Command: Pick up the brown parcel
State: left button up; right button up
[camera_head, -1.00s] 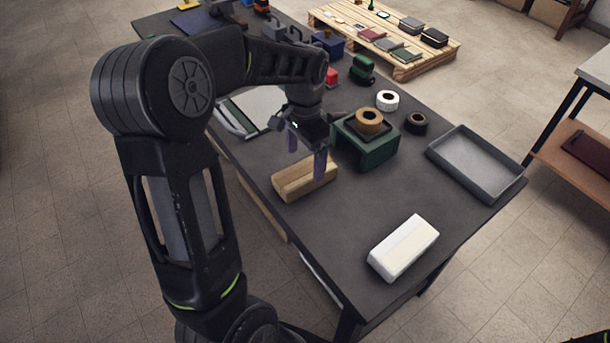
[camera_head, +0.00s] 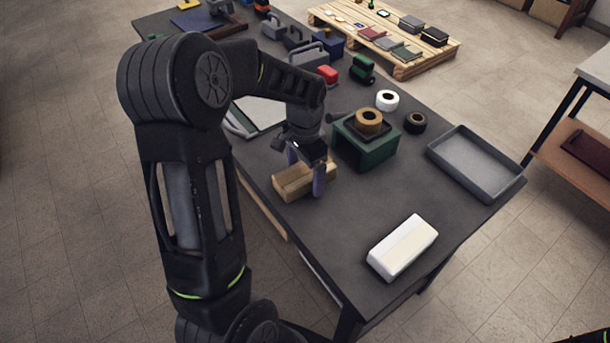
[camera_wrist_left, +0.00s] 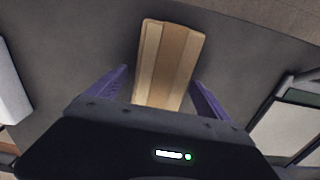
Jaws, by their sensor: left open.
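The brown parcel (camera_head: 298,182) is a tan block with a lighter strip along it, lying on the dark table (camera_head: 330,238). My left gripper (camera_head: 305,178) is over it, with its purple fingers pointing down. In the left wrist view the parcel (camera_wrist_left: 168,62) lies between and ahead of the two open fingers (camera_wrist_left: 160,88), with a gap on each side. The parcel's near end is hidden behind the gripper body there.
A green box (camera_head: 366,152) with a brown tape roll (camera_head: 369,120) on top stands just right of the gripper. A white parcel (camera_head: 403,247) lies at the front right, and a grey tray (camera_head: 476,165) is at the right edge. The table between them is clear.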

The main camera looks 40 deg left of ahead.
aim_at(305, 170)
pick_arm(q)
jog(key=shift+c, duration=0.2)
grip_shut()
jog(key=shift+r, duration=5.05)
